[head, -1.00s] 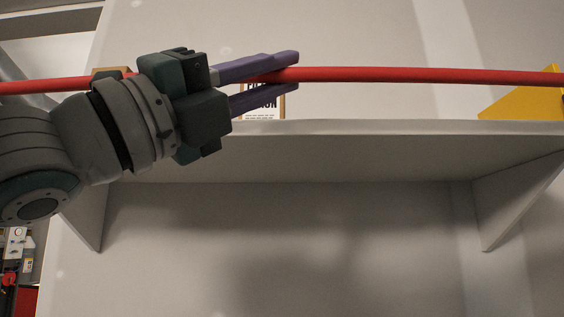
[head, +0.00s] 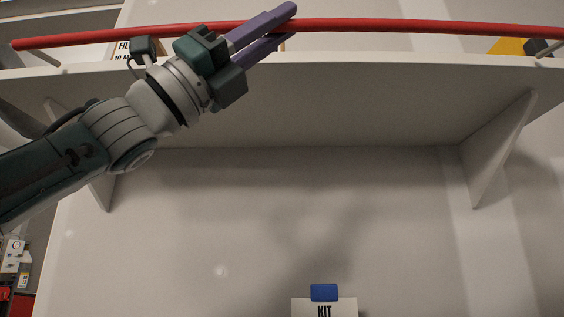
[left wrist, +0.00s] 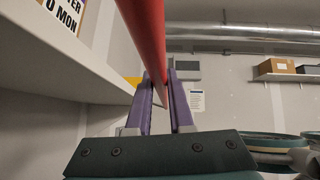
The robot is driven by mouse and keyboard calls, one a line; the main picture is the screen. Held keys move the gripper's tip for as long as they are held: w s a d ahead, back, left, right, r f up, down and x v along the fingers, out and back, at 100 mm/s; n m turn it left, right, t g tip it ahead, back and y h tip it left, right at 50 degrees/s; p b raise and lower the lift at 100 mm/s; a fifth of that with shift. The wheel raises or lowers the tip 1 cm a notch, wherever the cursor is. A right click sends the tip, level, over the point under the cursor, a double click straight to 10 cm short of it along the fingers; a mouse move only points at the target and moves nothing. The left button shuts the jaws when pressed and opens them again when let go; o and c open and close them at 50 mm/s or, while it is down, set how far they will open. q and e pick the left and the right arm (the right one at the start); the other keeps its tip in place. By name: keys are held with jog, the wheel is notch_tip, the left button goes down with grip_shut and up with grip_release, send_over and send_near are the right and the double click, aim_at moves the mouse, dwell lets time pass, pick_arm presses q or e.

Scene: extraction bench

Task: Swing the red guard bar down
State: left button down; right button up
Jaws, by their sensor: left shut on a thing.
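The red guard bar (head: 400,26) runs across the top of the head view, in front of the upper edge of a pale shelf-like panel. My left gripper (head: 278,27) has its purple fingers on the bar, left of the middle of the view. In the left wrist view the bar (left wrist: 148,35) comes from the top toward the purple fingers (left wrist: 164,92) and passes between them. The left gripper is shut on the bar. My right gripper is not in view.
The pale shelf (head: 330,100) with side brackets lies just below the bar. A yellow piece (head: 508,46) is at the upper right. A blue-topped KIT sign (head: 324,293) is at the bottom. The wall between is bare.

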pick_arm(q)
jog(key=shift+w+f+n, duration=0.2)
jog(key=shift+f+n, duration=0.1)
dwell(0.4)
jog(key=c, duration=0.8)
grip_release()
jog(key=b+v, duration=0.4)
jog(key=v, duration=0.6)
jog(key=shift+s+r, duration=0.1)
